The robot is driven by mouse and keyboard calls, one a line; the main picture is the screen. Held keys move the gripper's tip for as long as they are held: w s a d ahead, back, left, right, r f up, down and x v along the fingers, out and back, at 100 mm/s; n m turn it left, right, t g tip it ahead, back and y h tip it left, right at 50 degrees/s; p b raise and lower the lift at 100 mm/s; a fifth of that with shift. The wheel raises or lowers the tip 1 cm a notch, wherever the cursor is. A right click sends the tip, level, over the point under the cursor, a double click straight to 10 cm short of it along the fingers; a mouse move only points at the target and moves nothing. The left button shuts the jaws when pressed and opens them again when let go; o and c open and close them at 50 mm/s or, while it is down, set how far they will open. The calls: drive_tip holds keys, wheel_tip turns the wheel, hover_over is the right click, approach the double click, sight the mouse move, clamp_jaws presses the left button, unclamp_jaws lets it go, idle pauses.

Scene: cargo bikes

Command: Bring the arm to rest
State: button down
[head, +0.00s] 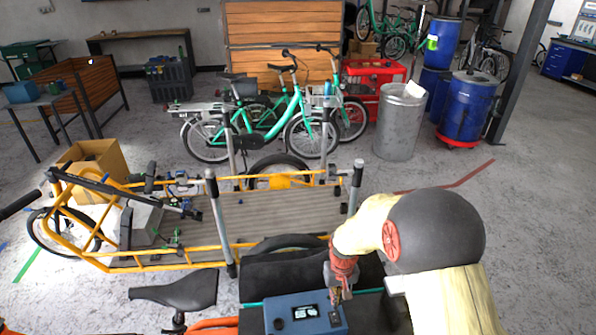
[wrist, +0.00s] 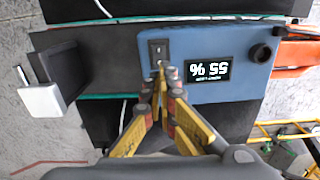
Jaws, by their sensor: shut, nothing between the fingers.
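My arm (head: 430,235) reaches in from the lower right of the head view and bends down to my gripper (head: 340,293). In the wrist view my gripper (wrist: 167,70) has its yellow fingers closed together at the tips, with nothing between them. The tips are at the lower edge of a dark rocker switch (wrist: 158,50) on a blue box (wrist: 244,80). I cannot tell whether they touch it. The box has a lit display (wrist: 210,70) reading 55 % upside down and a black knob (wrist: 260,54). The blue box also shows in the head view (head: 285,306).
A yellow-framed cargo bike with a flat wooden deck (head: 270,215) stands just beyond the box. A black saddle (head: 185,291) is left of the box. Open floor (head: 480,185) lies right.

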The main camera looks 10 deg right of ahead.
drive_tip(key=s+g, duration=0.1)
drive_tip(key=s, duration=0.4)
drive_tip(key=s+r+t, duration=0.2)
drive_tip(key=s+r, duration=0.3)
drive_tip(key=r, duration=0.6)
drive_tip(key=s+r+t, duration=0.2)
drive_tip(key=s+r, duration=0.4)
drive_tip(key=r, duration=0.5)
drive_tip(key=s+r+t, duration=0.2)
drive_tip(key=s+r, duration=0.4)
drive_tip(key=r, duration=0.5)
drive_tip(key=shift+s+r+t, duration=0.2)
drive_tip(key=shift+t, duration=0.1)
drive_tip(key=shift+a, duration=0.1)
